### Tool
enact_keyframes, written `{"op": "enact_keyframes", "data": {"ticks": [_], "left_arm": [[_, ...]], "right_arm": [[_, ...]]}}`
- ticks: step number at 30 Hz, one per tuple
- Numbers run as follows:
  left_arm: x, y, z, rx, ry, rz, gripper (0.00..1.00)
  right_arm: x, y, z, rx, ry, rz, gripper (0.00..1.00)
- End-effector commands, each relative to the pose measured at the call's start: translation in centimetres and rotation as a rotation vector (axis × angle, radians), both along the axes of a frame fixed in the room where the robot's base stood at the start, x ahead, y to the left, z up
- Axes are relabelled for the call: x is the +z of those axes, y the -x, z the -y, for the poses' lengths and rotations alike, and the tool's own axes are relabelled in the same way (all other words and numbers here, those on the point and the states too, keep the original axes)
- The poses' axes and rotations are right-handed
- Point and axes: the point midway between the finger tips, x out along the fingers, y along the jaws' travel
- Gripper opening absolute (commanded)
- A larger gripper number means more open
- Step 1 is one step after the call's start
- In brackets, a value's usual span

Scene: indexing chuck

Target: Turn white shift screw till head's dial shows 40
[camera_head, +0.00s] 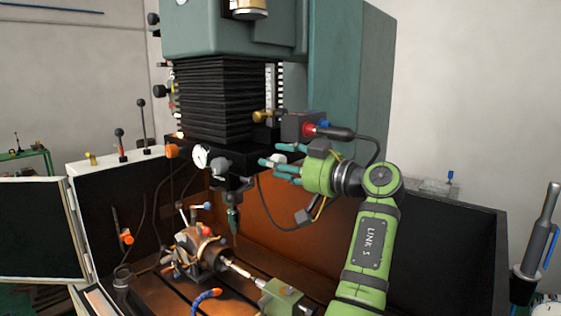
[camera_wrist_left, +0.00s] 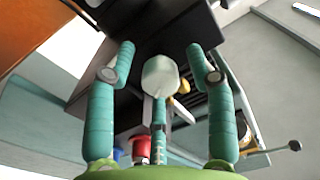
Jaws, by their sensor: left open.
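The machine's black head (camera_head: 240,152) carries a round white dial (camera_head: 200,158) with dark marks; its reading is too small to tell. My left gripper (camera_head: 272,160) is open beside the head, to the right of the dial, with its teal fingers pointing left toward the head. In the left wrist view, a pale, faceted knob (camera_wrist_left: 160,76), apparently the white shift screw, lies between the fingers of the gripper (camera_wrist_left: 163,62). The side fingers stand apart from it; whether the middle finger touches it I cannot tell. My right gripper is not in view.
A spindle tip (camera_head: 233,218) hangs below the head, over a chuck (camera_head: 202,250) and a green tailstock (camera_head: 281,297) on the table. A dark box with a red knob (camera_head: 309,129) and a cable sits just above my gripper. Black bellows (camera_head: 215,100) rise behind.

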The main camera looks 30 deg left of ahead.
Motion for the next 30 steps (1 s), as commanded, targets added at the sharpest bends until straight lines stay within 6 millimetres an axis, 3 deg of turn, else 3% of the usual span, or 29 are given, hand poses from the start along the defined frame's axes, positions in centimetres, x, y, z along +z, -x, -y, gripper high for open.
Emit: {"op": "enact_keyframes", "data": {"ticks": [1,4,5,15,22,23,24,30], "left_arm": [[0.0,0.0,0.0,0.0,0.0,-0.001,0.46],[0.0,0.0,0.0,0.001,0.0,-0.001,0.06],[0.0,0.0,0.0,0.001,0.0,-0.001,0.0],[-0.3,0.0,-0.1,0.003,0.0,0.01,0.0],[-0.1,0.0,0.0,0.002,0.003,0.009,0.0],[-0.1,0.0,0.0,0.002,0.003,0.009,0.42],[-0.1,0.0,0.0,0.002,0.003,0.009,0.54],[-0.1,0.0,0.0,0.001,0.002,0.01,0.54]], "right_arm": [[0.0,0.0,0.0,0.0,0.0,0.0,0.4],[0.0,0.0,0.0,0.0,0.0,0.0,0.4],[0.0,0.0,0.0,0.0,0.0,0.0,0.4],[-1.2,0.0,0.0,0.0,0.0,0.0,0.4],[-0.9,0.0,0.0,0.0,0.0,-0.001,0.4],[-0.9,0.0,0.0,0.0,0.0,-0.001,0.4],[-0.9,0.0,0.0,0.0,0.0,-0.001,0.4],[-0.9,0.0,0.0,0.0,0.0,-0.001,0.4]]}}
